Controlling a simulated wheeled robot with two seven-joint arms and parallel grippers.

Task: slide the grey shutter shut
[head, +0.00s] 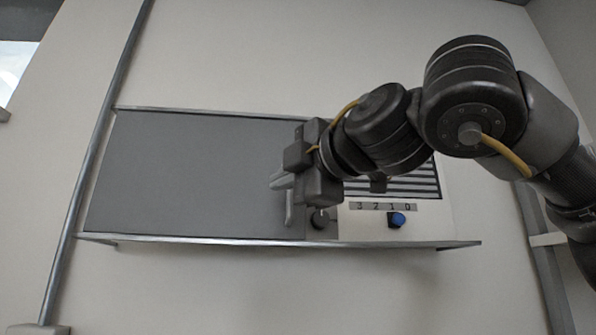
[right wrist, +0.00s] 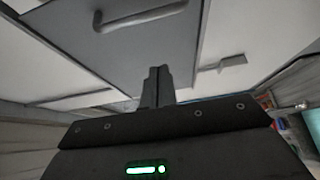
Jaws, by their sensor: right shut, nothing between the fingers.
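The grey shutter (head: 190,170) is a flat panel between two rails on the wall unit, covering its left and middle part. A pale bar handle (head: 289,210) stands near its right end; it also shows in the right wrist view (right wrist: 140,15). My right gripper (head: 281,181) is shut and empty, in front of the shutter by the handle's upper end. In the right wrist view its closed fingers (right wrist: 157,86) point at the shutter (right wrist: 150,48), with the handle apart beyond them. Whether they touch the shutter I cannot tell. My left gripper is not in view.
Right of the shutter a white panel is bare, with a striped grille (head: 405,183), a number strip (head: 383,206) and a blue knob (head: 397,219). A dark knob (head: 320,218) sits below my gripper. The bottom rail (head: 200,239) juts out; the wall below is clear.

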